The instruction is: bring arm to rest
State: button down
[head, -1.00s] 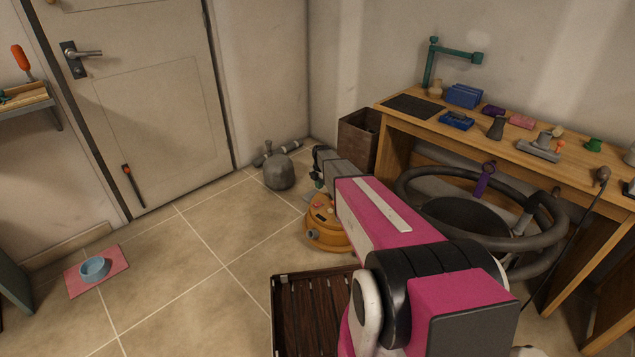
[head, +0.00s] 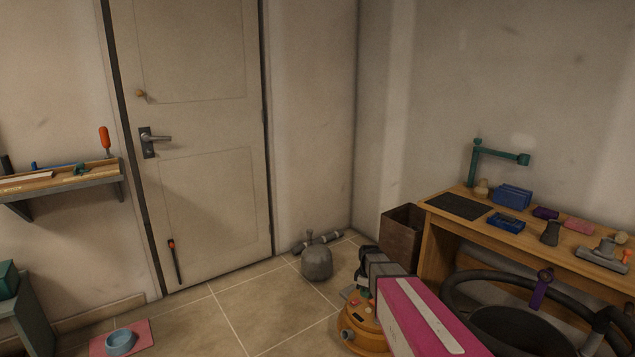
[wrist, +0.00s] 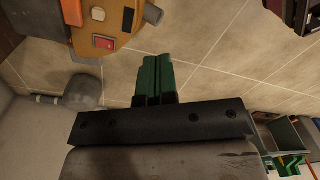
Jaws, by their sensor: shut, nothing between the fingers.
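My gripper (wrist: 154,78) shows in the wrist view as two green fingers, pressed together with nothing between them. In the head view my pink arm reaches from the lower right toward the room's corner, above the floor. Its far end is beside an orange round machine (head: 362,334), which the arm partly hides. The machine also fills the upper left of the wrist view (wrist: 120,16). The fingertips point at bare tile and look apart from the machine.
A grey rounded vessel (head: 317,264) stands on the floor near the corner. A wooden workbench (head: 440,246) with tools is at right, with a dark bin (head: 400,238) beside it. A door (head: 215,215) and a wall shelf (head: 60,183) are at left. Tile before the door is mostly clear.

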jog(key=s+r+m, duration=0.4)
jog(key=s+m, duration=0.2)
jog(key=s, duration=0.3)
jog(key=s+r+m, duration=0.4)
jog(key=s+m, duration=0.3)
jog(key=s, duration=0.3)
jog(key=shift+r, duration=0.25)
